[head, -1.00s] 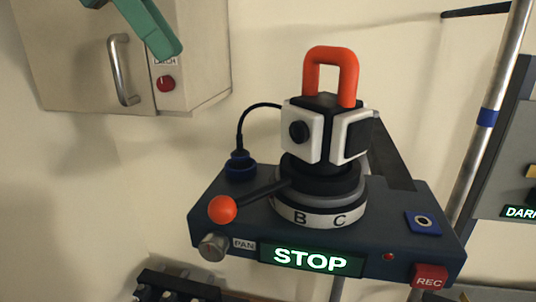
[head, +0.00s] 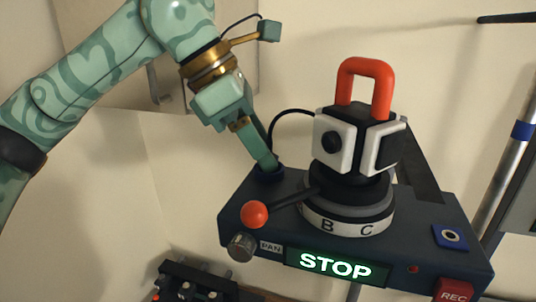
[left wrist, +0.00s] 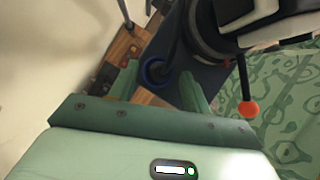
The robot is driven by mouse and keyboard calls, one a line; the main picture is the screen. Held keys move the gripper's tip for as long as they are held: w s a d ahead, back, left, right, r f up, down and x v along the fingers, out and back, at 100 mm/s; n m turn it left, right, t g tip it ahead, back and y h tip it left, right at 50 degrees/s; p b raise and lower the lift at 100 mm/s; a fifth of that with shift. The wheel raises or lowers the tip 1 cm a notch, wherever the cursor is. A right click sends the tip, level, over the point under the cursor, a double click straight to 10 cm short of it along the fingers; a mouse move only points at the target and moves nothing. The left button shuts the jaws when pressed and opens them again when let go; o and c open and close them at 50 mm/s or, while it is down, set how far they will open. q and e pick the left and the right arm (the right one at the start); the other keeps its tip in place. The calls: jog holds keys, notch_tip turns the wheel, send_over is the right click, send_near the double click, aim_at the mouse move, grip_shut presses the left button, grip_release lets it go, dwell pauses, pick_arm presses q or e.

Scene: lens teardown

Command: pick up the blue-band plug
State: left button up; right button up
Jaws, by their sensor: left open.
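The blue-band plug (head: 270,177) sits at the back left corner of the dark console (head: 232,213), with a black cable arching from it toward the camera head. My left gripper (head: 266,163) reaches down over the plug and hides much of it. In the left wrist view, the plug (left wrist: 157,72) shows as a blue ring with a dark centre between the tips of my open left fingers (left wrist: 159,74). I cannot tell whether either finger touches it. My right gripper is in neither view.
A camera head with a red handle (head: 387,92) stands on a lettered turntable (head: 345,222) right of the plug. An orange-knobbed lever (head: 254,214) sticks out in front. A lit STOP sign (head: 336,265) is on the console front. A wall cabinet (head: 110,90) is behind my arm.

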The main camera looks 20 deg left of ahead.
pick_arm(q)
jog(key=shift+w+d+f, duration=0.15)
jog(key=shift+d+f, duration=0.1)
jog(key=shift+f, duration=0.1)
jog(key=c, duration=1)
jog(key=shift+r, duration=0.2)
